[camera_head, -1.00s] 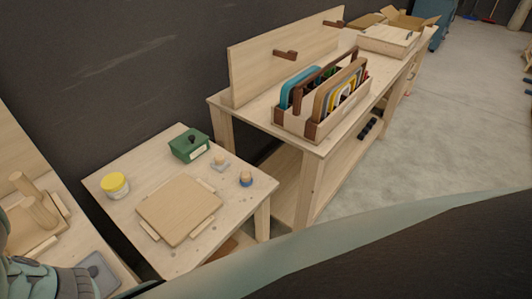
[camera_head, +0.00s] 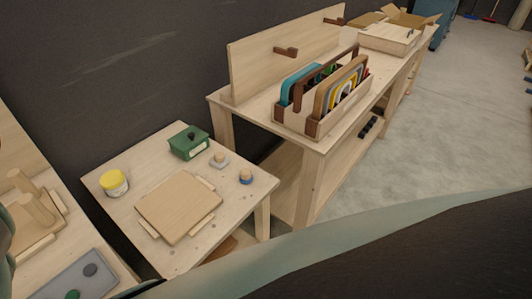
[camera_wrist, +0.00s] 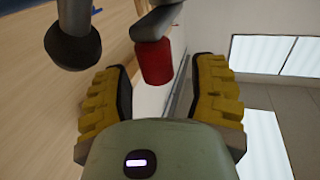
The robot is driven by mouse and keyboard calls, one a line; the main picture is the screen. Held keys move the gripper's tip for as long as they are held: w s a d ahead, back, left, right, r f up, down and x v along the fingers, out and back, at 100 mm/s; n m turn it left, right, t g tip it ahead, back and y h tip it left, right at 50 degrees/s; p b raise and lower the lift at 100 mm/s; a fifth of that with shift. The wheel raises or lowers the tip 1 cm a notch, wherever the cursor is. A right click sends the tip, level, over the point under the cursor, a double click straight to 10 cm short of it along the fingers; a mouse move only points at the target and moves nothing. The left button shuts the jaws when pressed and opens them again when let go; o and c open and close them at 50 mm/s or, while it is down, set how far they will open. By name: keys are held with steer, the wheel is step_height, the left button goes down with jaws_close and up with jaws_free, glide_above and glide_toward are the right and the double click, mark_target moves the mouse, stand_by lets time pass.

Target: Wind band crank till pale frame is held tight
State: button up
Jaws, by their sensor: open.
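My gripper (camera_wrist: 163,68) is open in the wrist view, with yellow ridged fingers to either side. A red cylinder (camera_wrist: 154,63), perhaps the crank's grip, lies between the fingertips, apart from both as far as I can tell. It joins a dark grey arm-like part (camera_wrist: 156,22) above it. A dark knob on a stem (camera_wrist: 73,46) hangs to the left. The head view does not show the gripper, the crank or the band. I cannot pick out the pale frame for sure; several coloured frames (camera_head: 291,88) stand in a wooden rack (camera_head: 309,125).
The left bench carries a wooden block with pegs (camera_head: 38,209) and a grey plate (camera_head: 71,276) with round knobs. A low table (camera_head: 199,252) holds a square board (camera_head: 180,207), a yellow-lidded jar (camera_head: 115,184) and a green box (camera_head: 189,144).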

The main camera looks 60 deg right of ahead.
steer(key=shift+w+a, duration=0.2)
stand_by(0.3)
jaws_close()
stand_by(0.3)
